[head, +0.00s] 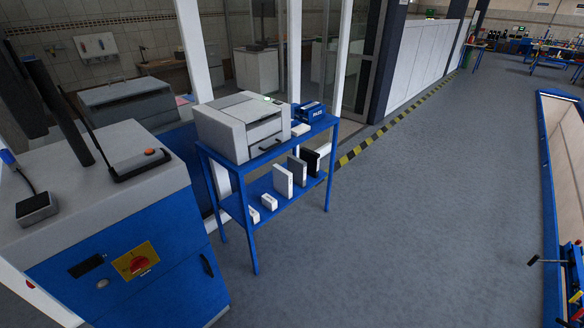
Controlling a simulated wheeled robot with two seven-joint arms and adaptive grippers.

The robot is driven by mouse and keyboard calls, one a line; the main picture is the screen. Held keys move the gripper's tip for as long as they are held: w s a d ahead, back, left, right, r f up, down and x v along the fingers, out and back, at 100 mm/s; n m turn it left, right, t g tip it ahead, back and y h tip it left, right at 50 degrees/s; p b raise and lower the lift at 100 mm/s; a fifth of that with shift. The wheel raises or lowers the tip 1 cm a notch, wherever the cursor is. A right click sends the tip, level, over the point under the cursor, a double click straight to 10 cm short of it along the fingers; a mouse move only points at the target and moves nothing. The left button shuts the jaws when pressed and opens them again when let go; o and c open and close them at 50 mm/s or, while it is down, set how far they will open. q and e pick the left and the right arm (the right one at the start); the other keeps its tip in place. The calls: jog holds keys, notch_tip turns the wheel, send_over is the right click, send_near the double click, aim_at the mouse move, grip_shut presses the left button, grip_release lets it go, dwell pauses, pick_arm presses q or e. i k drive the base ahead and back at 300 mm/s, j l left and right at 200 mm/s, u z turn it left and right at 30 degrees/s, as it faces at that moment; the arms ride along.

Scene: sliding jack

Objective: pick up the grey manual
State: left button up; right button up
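The grey manual (297,171) stands upright on the lower shelf of a blue two-level table (256,240). It is between a white upright manual (283,182) on its left and a black upright one (311,162) on its right. The manuals stand close together; I cannot tell whether they touch. Neither of my grippers is in the head view.
A grey printer (238,127) and a blue device (307,111) sit on the tabletop. Small white boxes (269,201) are on the lower shelf. A blue-and-grey machine (150,250) stands at the left. The floor (420,220) right of the table is clear.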

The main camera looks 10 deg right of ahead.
aim_at(298, 167)
jog(key=i+l+u, duration=0.25)
jog(key=i+l, duration=0.35)
jog(key=i, duration=0.2)
jog(key=i+l+u, duration=0.2)
jog(key=i+l, duration=0.5)
jog(key=i+l+u, duration=0.25)
jog(key=i+l, duration=0.4)
jog(key=l, duration=0.2)
